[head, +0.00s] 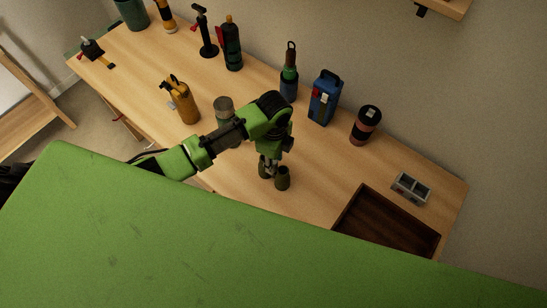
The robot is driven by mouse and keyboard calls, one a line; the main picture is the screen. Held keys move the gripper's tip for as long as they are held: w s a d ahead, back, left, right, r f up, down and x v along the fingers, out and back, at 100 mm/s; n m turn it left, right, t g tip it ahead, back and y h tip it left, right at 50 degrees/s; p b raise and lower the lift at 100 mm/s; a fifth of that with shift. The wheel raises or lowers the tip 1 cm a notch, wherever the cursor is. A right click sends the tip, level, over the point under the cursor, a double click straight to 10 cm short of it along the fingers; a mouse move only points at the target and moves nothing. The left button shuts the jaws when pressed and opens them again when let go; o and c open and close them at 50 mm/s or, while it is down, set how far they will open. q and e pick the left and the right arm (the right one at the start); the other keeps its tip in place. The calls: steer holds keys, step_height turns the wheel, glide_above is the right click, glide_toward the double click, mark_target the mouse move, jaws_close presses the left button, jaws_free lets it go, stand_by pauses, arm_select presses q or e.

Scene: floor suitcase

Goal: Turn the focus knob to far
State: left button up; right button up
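A small pair of dark olive upright barrels (283,181), looking like binoculars, stands on the wooden table near its front edge. My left gripper (269,162) points down directly over and against the top of these barrels. Its fingers are small and dark here, and I cannot tell whether they are open or shut, or whether they touch the object. No focus knob can be made out; the gripper covers the top part where the barrels join. My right gripper is not in view.
On the wooden table (320,165), a grey cylinder (224,108) and a yellow canister (185,103) stand left of my gripper. Behind are a green-necked bottle (289,75), a blue case (324,98) and a dark-topped cylinder (366,125). A brown tray (347,207) and grey box (411,188) are right.

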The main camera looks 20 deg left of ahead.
mark_target(274, 162)
arm_select(q)
steer(key=shift+w+r, duration=0.1)
steer(key=shift+r, duration=0.05)
steer(key=shift+r, duration=0.25)
step_height(274, 162, up, 11)
steer(key=shift+r, duration=0.2)
steer(key=shift+f, duration=0.1)
stand_by(0.6)
